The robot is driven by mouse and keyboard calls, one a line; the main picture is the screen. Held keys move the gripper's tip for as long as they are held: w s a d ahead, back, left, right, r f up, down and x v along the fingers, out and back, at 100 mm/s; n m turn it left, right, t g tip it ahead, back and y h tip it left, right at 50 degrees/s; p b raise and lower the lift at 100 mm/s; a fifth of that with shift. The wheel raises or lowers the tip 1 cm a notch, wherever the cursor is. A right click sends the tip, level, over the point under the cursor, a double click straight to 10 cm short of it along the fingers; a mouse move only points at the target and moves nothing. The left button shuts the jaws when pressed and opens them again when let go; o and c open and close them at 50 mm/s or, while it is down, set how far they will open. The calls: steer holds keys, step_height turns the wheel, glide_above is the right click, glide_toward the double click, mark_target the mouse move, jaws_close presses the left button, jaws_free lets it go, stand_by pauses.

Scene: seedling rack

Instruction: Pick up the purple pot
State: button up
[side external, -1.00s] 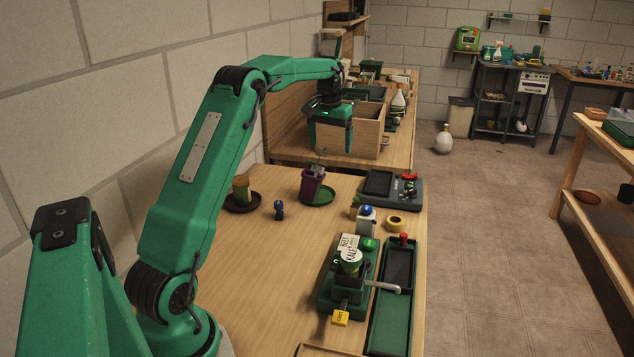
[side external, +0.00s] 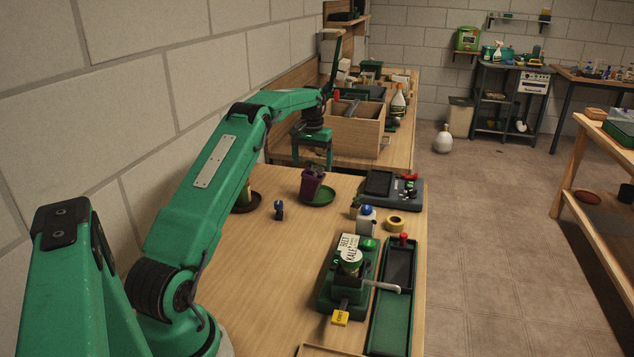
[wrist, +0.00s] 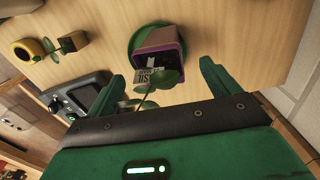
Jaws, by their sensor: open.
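The purple pot (side external: 312,187) stands upright on a round green saucer (side external: 318,200) on the wooden bench. A seedling (wrist: 165,79) and a small printed label (wrist: 142,76) show at the pot in the wrist view. The pot (wrist: 181,47) and the saucer rim (wrist: 133,38) are also in the wrist view, ahead of the fingers. My gripper (side external: 315,166) is open and empty, with its fingers pointing down just above and behind the pot. In the wrist view my gripper (wrist: 160,85) has its fingers spread wide, one on each side of the seedling.
A second pot (side external: 245,196) on a dark saucer (side external: 256,208) is partly hidden by my arm. A dark blue item (side external: 279,210) stands nearby. A wooden box (side external: 365,130) stands behind.

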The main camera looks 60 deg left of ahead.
mark_target(312, 177)
steer(key=shift+f, duration=0.5)
steer(key=shift+f, duration=2.6)
steer(key=c, duration=1.3)
steer(key=shift+r, duration=0.15)
